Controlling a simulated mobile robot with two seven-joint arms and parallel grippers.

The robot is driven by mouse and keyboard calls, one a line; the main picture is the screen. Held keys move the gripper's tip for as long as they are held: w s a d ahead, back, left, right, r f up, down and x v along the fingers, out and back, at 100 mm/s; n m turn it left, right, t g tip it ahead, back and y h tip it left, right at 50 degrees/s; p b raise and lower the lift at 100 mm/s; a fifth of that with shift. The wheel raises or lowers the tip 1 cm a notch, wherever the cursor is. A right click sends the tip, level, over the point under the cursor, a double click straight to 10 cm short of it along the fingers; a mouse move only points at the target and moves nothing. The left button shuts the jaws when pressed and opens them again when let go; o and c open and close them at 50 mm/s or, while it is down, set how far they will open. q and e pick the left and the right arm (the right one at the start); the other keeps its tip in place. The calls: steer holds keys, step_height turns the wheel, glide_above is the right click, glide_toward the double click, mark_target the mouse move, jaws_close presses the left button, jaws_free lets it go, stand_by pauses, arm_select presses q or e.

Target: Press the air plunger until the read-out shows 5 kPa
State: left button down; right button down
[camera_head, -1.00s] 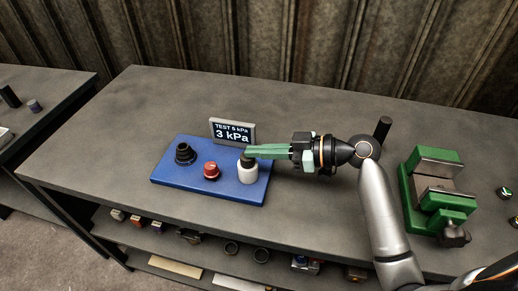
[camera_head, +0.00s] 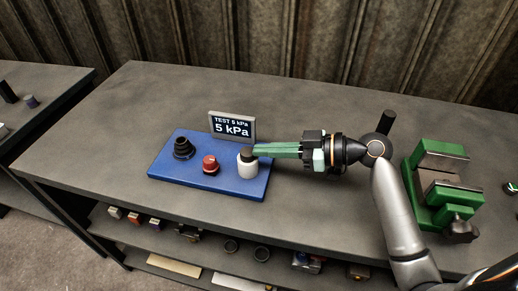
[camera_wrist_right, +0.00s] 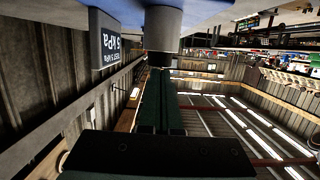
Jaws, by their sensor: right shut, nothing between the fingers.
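The blue panel (camera_head: 218,189) lies on the bench and carries a black knob (camera_head: 183,148), a red knob (camera_head: 210,164) and a white cylinder with a dark top, the air plunger (camera_head: 247,168). The read-out (camera_head: 232,126) behind it shows "TEST 5 kPa" and "5 kPa". My right gripper (camera_head: 258,150) is shut and empty, its green fingertips at the plunger's dark top; whether they touch it I cannot tell. In the right wrist view the plunger (camera_wrist_right: 163,28) is above the fingers, and the read-out (camera_wrist_right: 105,40) is to the left. My left gripper is not in view.
A green vise (camera_head: 437,185) stands on the bench (camera_head: 330,98) to the right, near my right arm. Shelves below hold several small parts. The bench's back area is clear.

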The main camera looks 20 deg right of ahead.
steer(key=v, duration=0.5)
steer(key=shift+s+d+r+b, duration=0.1)
steer(key=shift+s+d+b, duration=0.1)
steer(key=shift+d+b, duration=0.1)
stand_by(0.5)
